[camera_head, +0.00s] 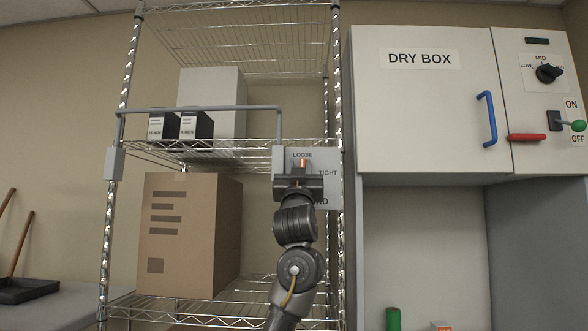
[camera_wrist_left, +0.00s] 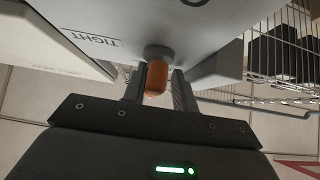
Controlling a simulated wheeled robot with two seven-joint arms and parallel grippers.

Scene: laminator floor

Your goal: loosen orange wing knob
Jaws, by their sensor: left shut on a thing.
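The orange wing knob (camera_head: 302,162) sits on a grey plate (camera_head: 331,161) at the right post of the wire rack. It stands upright just under the word LOOSE, with TIGHT to its right. My left gripper (camera_head: 301,172) is in front of the plate and hides the knob's lower part. In the left wrist view the knob (camera_wrist_left: 157,76) lies between the two fingers of my left gripper (camera_wrist_left: 158,90), which is shut on it. A round grey hub behind the knob joins it to the plate. My right gripper does not show.
A grey bar (camera_head: 200,109) crosses the rack's front. A cardboard box (camera_head: 177,234) and two small black boxes (camera_head: 180,126) stand on the shelves. The dry box (camera_head: 425,130), with a blue handle (camera_head: 487,118) and red lever (camera_head: 527,137), is close on the right.

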